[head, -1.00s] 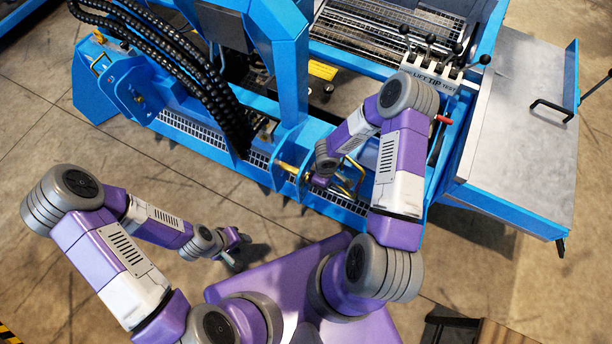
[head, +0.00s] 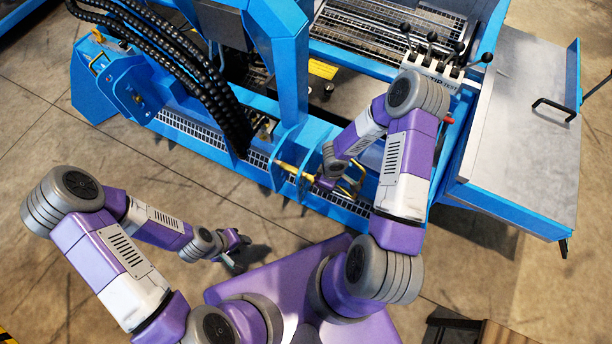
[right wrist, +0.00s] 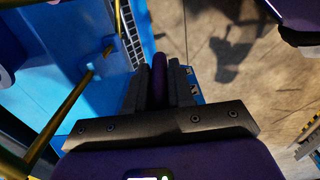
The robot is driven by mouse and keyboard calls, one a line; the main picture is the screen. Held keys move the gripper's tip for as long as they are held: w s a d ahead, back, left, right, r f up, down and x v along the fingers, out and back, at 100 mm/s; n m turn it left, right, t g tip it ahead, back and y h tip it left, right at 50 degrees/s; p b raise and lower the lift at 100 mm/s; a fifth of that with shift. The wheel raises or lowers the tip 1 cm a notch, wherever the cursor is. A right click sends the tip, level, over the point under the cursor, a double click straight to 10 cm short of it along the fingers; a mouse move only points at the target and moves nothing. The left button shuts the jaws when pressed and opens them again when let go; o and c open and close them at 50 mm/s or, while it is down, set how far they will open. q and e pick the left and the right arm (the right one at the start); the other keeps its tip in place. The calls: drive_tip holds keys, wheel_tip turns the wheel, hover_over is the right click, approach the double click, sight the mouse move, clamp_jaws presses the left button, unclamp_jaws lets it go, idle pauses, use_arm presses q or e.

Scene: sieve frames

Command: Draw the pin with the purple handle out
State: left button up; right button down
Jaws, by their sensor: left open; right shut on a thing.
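My right gripper (right wrist: 159,90) is shut on a purple handle (right wrist: 158,70), which shows as a narrow strip between the two dark fingers. In the head view my right gripper (head: 325,183) is at the front rail of the blue machine, beside a yellow-gold bar (head: 291,169) at a blue bracket. My left gripper (head: 243,254) is open and empty, low over the floor, away from the machine.
The blue machine (head: 335,212) has yellow bent rods (head: 352,184) close to my right gripper. Black hoses (head: 215,95) hang at its left. Levers with black knobs (head: 432,40) and a grey panel (head: 520,110) are at the right. The floor (head: 100,130) at the left is clear.

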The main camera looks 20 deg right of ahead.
drive_tip(key=shift+s+d, duration=0.1)
idle(0.4)
drive_tip(key=shift+s+d+b, duration=0.55)
drive_tip(key=shift+s+b, duration=0.15)
drive_tip(key=shift+b, duration=0.05)
drive_tip(key=shift+d, duration=0.1)
idle(0.3)
drive_tip(key=shift+s+d, duration=0.65)
drive_tip(key=shift+s, duration=0.2)
drive_tip(key=shift+s, duration=0.1)
idle(0.7)
drive_tip(key=shift+s+d, duration=0.65)
drive_tip(key=shift+s, duration=0.1)
drive_tip(key=shift+s+d, duration=0.1)
drive_tip(key=shift+d, duration=0.05)
idle(0.4)
